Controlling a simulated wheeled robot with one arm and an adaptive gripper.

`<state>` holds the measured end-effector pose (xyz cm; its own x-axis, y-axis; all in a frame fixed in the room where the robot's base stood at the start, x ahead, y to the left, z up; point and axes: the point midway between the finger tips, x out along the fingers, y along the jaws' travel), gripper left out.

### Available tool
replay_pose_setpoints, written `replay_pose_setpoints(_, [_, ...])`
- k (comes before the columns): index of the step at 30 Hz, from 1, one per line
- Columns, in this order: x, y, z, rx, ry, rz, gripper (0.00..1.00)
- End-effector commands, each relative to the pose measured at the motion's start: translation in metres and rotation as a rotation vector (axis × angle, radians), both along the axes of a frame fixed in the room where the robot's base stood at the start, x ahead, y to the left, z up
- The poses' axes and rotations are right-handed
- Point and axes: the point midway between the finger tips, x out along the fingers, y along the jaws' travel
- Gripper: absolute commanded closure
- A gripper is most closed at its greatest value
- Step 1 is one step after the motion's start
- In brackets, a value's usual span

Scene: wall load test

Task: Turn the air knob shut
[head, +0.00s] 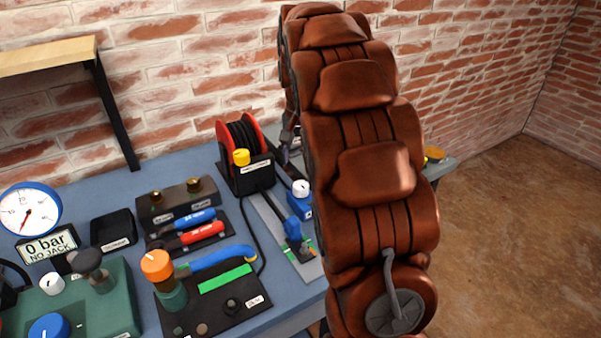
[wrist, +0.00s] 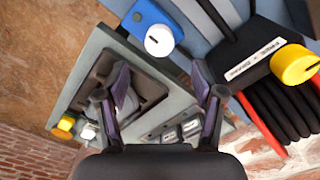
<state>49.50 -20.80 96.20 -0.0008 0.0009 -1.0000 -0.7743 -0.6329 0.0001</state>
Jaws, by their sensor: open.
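No label that I can read names the air knob. Two knobs are candidates. A yellow knob (head: 241,157) sits on the black box of the hose reel; it also shows at the right of the wrist view (wrist: 295,64). A white knob (head: 301,189) with a dark line sits on a blue block; it shows at top centre in the wrist view (wrist: 159,40). My gripper (wrist: 163,90) is open and empty over the bench's far end. Both knobs lie beyond its fingers, apart from them. My gripper cannot be made out in the head view.
A red reel (head: 227,137) with black hose stands against the brick wall. An orange knob (head: 157,265), a gauge (head: 30,210) and a "0 bar NO JACK" display (head: 48,245) are at left. A grey tray (wrist: 125,90) lies below my fingers. Brown floor (head: 510,230) is clear at right.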

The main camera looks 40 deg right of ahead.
Motion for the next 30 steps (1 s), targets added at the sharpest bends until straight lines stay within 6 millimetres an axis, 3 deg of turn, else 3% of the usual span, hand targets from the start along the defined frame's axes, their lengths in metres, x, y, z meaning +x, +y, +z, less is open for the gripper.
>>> replay_pose_setpoints(6, [0.001,0.000,0.029,-0.001,-0.002,0.000,0.32])
replay_pose_setpoints(12, [0.000,0.000,0.040,0.000,0.000,-0.001,0.32])
replay_pose_setpoints(30, [0.000,0.000,0.043,0.001,0.001,-0.001,0.32])
